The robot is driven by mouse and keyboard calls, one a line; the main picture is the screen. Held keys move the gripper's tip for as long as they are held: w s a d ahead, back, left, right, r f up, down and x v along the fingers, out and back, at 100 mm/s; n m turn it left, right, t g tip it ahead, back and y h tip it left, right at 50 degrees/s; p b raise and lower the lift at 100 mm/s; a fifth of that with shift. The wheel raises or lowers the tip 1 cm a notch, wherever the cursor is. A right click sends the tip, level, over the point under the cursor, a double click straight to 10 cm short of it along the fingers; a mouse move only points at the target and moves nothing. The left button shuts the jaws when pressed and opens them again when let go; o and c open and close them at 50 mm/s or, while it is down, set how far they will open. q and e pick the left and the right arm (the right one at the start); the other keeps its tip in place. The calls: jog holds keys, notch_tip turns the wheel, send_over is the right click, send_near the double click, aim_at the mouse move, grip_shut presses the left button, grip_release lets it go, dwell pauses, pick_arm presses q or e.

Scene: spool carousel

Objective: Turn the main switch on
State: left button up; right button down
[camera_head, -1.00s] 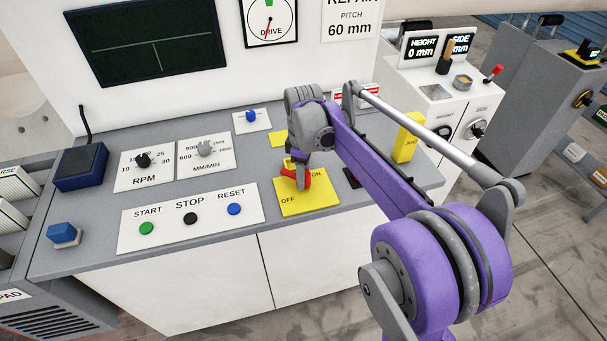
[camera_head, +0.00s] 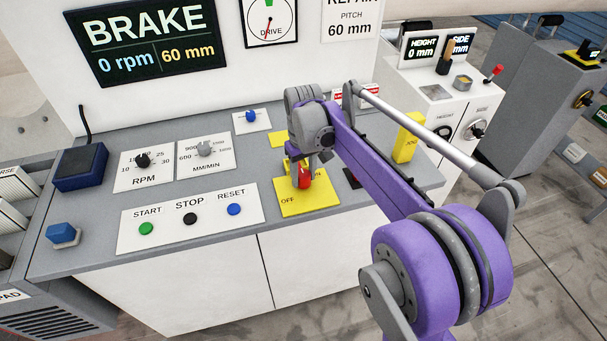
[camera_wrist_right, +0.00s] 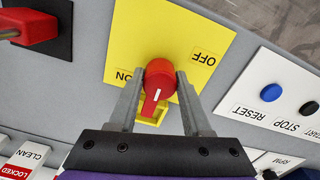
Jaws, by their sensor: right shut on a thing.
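The main switch is a red rotary knob (camera_head: 305,178) on a yellow plate (camera_head: 292,207) marked OFF and ON, on the grey console top. In the right wrist view the red knob (camera_wrist_right: 158,84) has a white line, which lies nearly upright in that picture, nearer the ON lettering than the OFF lettering. My right gripper (camera_head: 303,173) is over the plate, with its fingers (camera_wrist_right: 160,92) on both sides of the knob, shut on it. The display (camera_head: 155,40) above the console is lit and reads BRAKE, 0 rpm, 60 mm. My left gripper is not in view.
START, STOP and RESET buttons (camera_head: 190,218) sit left of the yellow plate. RPM and MM/MIN dials (camera_head: 205,149) are behind them. A yellow block (camera_head: 408,138) stands right of my wrist. In the wrist view another red handle (camera_wrist_right: 28,27) is at the upper left.

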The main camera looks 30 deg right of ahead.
aim_at(304, 174)
jog(key=shift+m, duration=0.3)
jog(key=shift+c, duration=1.7)
grip_release()
notch_tip(304, 174, up, 11)
jog(key=shift+p, duration=0.35)
jog(key=shift+s+f, duration=0.1)
jog(key=s+a+f+t, duration=0.2)
jog(key=s+a+f, duration=0.3)
jog(key=s+f, duration=0.3)
jog(key=s+a+f+t, duration=0.3)
jog(key=s+a+f, duration=0.2)
jog(key=s+f, duration=0.3)
jog(key=s, duration=0.4)
jog(key=shift+s+a+t, duration=0.15)
jog(key=shift+a+t, duration=0.15)
